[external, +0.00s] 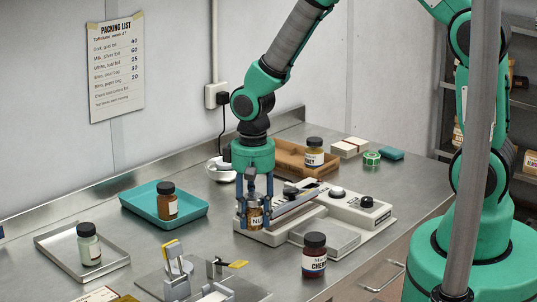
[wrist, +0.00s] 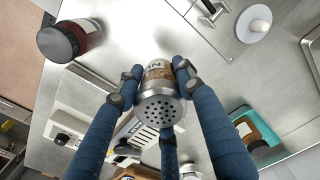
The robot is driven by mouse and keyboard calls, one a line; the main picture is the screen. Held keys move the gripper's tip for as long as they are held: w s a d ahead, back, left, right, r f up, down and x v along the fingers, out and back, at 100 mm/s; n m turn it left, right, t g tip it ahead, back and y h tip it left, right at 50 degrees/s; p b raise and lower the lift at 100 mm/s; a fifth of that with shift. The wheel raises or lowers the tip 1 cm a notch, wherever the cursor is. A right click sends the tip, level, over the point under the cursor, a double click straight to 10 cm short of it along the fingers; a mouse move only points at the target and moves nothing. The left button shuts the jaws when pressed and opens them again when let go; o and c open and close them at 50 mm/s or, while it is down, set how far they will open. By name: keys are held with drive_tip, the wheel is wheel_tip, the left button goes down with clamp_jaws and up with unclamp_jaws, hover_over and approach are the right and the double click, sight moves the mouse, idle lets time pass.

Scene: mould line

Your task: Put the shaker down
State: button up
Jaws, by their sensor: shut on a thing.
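In the wrist view the shaker's cap (wrist: 160,112) faces the camera. My gripper (external: 254,205) has its blue fingers closed around the shaker, and it also shows in the wrist view (wrist: 154,80). The shaker is upright over the steel worktop (external: 170,238), at the left end of the white sealing machine (external: 345,205). I cannot tell whether its base touches the surface; the fingers hide part of it.
A red cherry jar (external: 314,256) stands right of the shaker. A teal tray (external: 137,205) with a brown jar (external: 167,201), a steel tray (external: 52,247) with a pale jar (external: 89,244), and a metal fixture (external: 180,272) are to the left and front. A wooden tray (external: 288,150) lies behind.

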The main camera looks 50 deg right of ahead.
hover_over(254, 264)
drive_tip(key=shift+w+d+f, duration=0.1)
drive_tip(key=shift+f, duration=3)
drive_tip(key=shift+f, duration=1.9)
drive_tip(key=shift+f, duration=0.1)
drive_tip(key=o, duration=1.2)
wheel_tip(254, 264, up, 12)
drive_tip(key=shift+r, duration=0.1)
